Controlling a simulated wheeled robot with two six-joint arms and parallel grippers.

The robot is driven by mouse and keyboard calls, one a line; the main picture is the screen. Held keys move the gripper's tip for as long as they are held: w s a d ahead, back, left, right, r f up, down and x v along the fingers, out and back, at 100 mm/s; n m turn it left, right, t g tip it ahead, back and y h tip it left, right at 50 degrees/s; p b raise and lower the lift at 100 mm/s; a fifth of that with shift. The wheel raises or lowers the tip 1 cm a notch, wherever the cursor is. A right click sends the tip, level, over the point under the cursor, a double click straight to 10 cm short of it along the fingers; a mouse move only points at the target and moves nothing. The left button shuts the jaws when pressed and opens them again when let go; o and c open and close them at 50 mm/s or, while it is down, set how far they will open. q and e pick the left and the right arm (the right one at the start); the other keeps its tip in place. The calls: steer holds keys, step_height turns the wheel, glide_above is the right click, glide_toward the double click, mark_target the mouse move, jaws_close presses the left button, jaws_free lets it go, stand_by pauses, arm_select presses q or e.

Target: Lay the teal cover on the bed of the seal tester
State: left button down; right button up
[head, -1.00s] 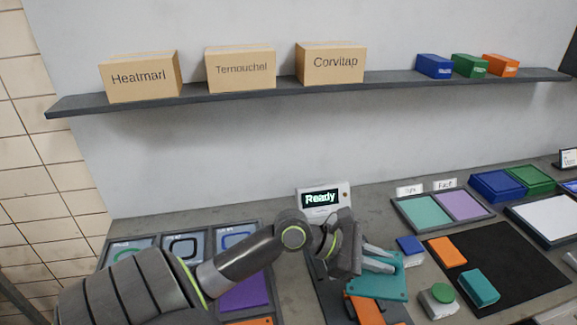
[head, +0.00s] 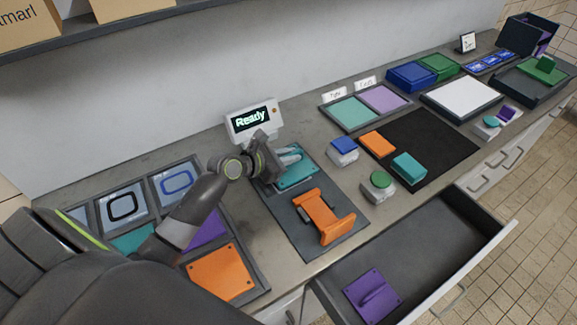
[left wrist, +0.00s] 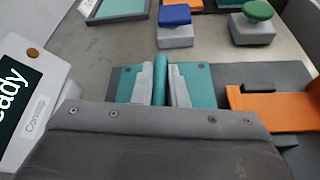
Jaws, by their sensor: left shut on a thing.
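The teal cover (head: 297,176) is a flat plate with a raised ridge. My left gripper (head: 288,157) is shut on that ridge, which shows between its fingers in the left wrist view (left wrist: 161,80). The seal tester has a white display reading "Ready" (head: 252,119) and a dark bed (head: 287,214) in front of it. The cover is level at the bed's far end, close to the display; I cannot tell if it touches the bed. An orange bracket-like part (head: 322,217) stands on the near part of the bed. My right gripper is out of view.
Left of the bed is a tray (head: 246,253) with teal, purple and orange plates. To the right stand a blue-topped block (head: 343,150), a green-topped block (head: 377,187) and a black mat (head: 440,145). An open drawer (head: 420,252) in front holds a purple cover (head: 373,296).

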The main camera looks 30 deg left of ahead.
mark_target(289, 166)
arm_select(q)
steer(key=shift+f, duration=1.75)
steer(key=shift+f+b, duration=0.15)
steer(key=shift+b, duration=0.15)
steer(key=c, duration=1.5)
jaws_free()
steer(key=shift+o, duration=0.2)
steer(key=shift+s+a+r, duration=0.15)
steer(key=shift+s+r, duration=0.05)
steer(key=shift+s, duration=0.05)
steer(key=v, duration=1)
steer(key=shift+s+a, duration=0.1)
steer(key=shift+s, duration=0.1)
steer(key=shift+s+a+r, duration=0.15)
steer(key=shift+s+r, duration=0.2)
steer(key=shift+s, duration=0.1)
